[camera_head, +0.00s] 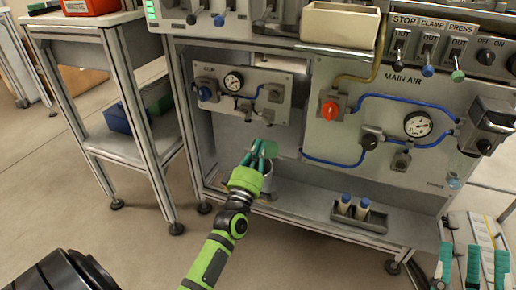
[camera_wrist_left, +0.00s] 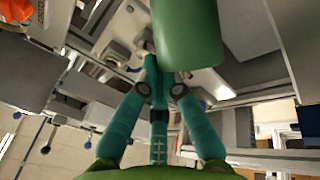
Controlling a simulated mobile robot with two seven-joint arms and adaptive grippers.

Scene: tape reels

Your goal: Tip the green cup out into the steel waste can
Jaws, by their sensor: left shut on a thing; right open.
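My left gripper (camera_head: 262,150) is shut on the green cup (camera_head: 269,148), just above the lower shelf of the bench. The cup looks tilted in the head view, and the fingers partly cover it. In the left wrist view the green cup (camera_wrist_left: 190,38) is large at the top, beside the teal fingertips (camera_wrist_left: 160,75); its inside is hidden. The steel waste can (camera_head: 268,180) stands on the shelf just below and behind the gripper, which hides part of it. I cannot tell whether the cup is directly over its mouth. My right gripper (camera_head: 473,265) is open and empty at the bottom right.
A panel with a gauge (camera_head: 233,82) is behind the left gripper, and the main air panel (camera_head: 395,120) is to its right. A small tray (camera_head: 360,215) with blue-topped bottles sits on the shelf. A side cart (camera_head: 130,150) stands on the left.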

